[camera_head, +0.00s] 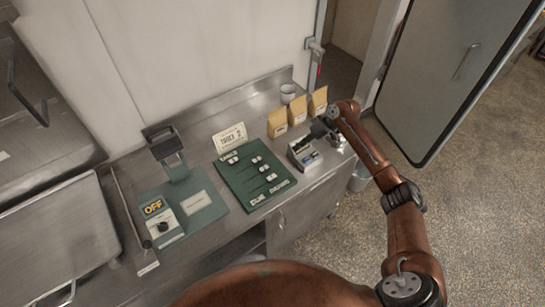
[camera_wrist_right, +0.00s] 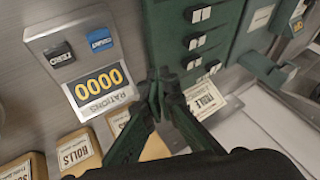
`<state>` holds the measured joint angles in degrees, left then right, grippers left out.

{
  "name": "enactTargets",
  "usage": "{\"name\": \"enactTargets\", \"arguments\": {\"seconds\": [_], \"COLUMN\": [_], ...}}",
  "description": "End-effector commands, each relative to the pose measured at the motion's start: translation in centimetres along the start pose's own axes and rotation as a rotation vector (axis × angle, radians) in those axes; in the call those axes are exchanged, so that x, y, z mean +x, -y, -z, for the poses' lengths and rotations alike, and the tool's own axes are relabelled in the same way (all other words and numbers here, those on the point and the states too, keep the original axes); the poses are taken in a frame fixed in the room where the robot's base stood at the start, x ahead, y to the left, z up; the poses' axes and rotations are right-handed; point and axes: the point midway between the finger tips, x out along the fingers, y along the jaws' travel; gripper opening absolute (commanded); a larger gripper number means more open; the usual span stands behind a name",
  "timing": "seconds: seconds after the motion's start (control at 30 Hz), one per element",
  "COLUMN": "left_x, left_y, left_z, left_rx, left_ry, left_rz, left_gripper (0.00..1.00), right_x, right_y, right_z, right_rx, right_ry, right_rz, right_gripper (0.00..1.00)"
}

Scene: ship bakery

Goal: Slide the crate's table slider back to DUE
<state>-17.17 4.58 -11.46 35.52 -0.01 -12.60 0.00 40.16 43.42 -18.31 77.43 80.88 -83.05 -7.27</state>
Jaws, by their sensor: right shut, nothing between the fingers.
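The green slider board (camera_head: 240,178) lies on the steel counter with several white-topped knobs at differing places along dark slots. My right gripper (camera_head: 304,143) is shut and empty above the counter, right of the board. In the right wrist view its fingertips (camera_wrist_right: 165,78) are beside the board's edge (camera_wrist_right: 165,30), apart from the knobs (camera_wrist_right: 190,62). My left gripper is not in view.
A grey rations counter (camera_head: 303,155) reading 0000 stands right of the board, close to my right gripper. A green panel with an OFF sign (camera_head: 153,207) lies left.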

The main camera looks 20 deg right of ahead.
Motion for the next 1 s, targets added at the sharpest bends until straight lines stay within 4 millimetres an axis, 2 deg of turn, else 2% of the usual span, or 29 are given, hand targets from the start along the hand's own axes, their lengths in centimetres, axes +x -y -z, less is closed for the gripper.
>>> {"name": "enactTargets", "arguments": {"seconds": [0.37, 0.47, 0.87, 1.0], "left_x": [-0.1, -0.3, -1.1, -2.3], "left_y": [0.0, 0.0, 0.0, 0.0], "left_z": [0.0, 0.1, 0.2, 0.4], "left_rx": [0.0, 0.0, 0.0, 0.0], "left_ry": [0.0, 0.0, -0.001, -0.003], "left_rz": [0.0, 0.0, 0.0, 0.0], "left_gripper": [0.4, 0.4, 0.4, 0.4], "right_x": [1.3, 2.5, 10.4, 11.1], "right_y": [0.5, 0.5, 0.4, 2.4], "right_z": [0.5, 0.4, 0.3, 0.3], "right_rx": [-0.007, -0.005, -0.003, -0.006], "right_ry": [0.004, 0.004, 0.003, 0.003], "right_rz": [0.007, 0.007, 0.005, 0.003], "right_gripper": [0.0, 0.0, 0.0, 0.0]}}
